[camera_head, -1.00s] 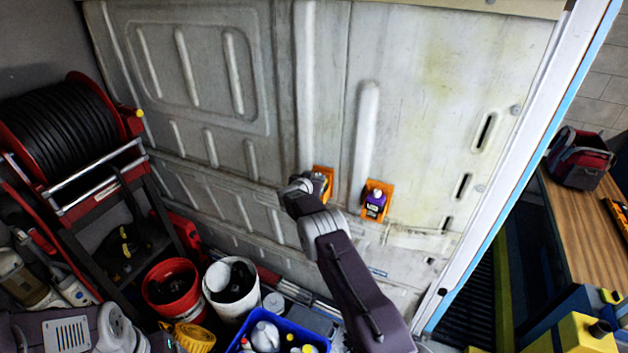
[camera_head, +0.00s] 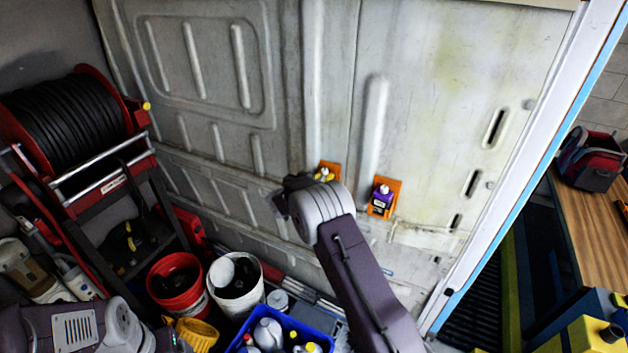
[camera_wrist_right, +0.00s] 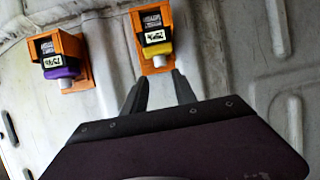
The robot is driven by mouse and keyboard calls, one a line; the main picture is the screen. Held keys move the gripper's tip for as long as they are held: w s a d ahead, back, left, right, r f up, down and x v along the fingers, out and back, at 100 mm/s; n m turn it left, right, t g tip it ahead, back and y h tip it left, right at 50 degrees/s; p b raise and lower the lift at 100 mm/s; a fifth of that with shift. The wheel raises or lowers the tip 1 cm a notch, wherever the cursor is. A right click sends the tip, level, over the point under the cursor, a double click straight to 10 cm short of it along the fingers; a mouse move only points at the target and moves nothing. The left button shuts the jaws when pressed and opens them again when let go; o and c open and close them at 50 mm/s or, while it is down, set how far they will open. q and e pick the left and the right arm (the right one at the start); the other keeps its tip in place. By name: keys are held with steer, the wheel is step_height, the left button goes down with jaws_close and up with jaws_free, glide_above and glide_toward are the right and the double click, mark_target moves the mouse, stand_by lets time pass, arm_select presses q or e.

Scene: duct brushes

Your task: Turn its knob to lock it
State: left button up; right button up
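Two orange wall brackets hold small dark units with white labels. The yellow-collared unit (camera_wrist_right: 154,37) has a pale knob (camera_wrist_right: 160,62) at its end; in the head view this unit (camera_head: 325,173) is partly hidden behind my right wrist. The purple-collared unit (camera_wrist_right: 54,51) is to its left in the wrist view and to its right in the head view (camera_head: 382,198). My right gripper (camera_wrist_right: 160,82) is open and empty, its two fingers pointing at the yellow unit's knob, which appears just beyond the fingertips. Contact is not visible. My left gripper is out of view.
The brackets sit on a ribbed pale metal panel (camera_head: 420,120). A hose reel (camera_head: 70,125) stands left. A red bucket (camera_head: 176,285), a white bucket (camera_head: 236,285) and a blue crate (camera_head: 310,330) of bottles are below. A workbench (camera_head: 590,235) is at right.

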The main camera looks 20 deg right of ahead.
step_height(320, 180, up, 2)
steer(key=w+a+t, duration=0.2)
steer(key=n+t+y+b, duration=0.6)
steer(key=n+y+b, duration=0.1)
steer(key=b, duration=1.2)
glide_toward(326, 173)
steer(key=w+p, duration=0.1)
steer(key=w, duration=0.2)
steer(key=w+p, duration=0.1)
steer(key=w, duration=0.1)
steer(key=w+d+p, duration=0.1)
steer(key=w, duration=0.2)
steer(key=shift+w+r, duration=0.15)
steer(key=shift+w, duration=0.15)
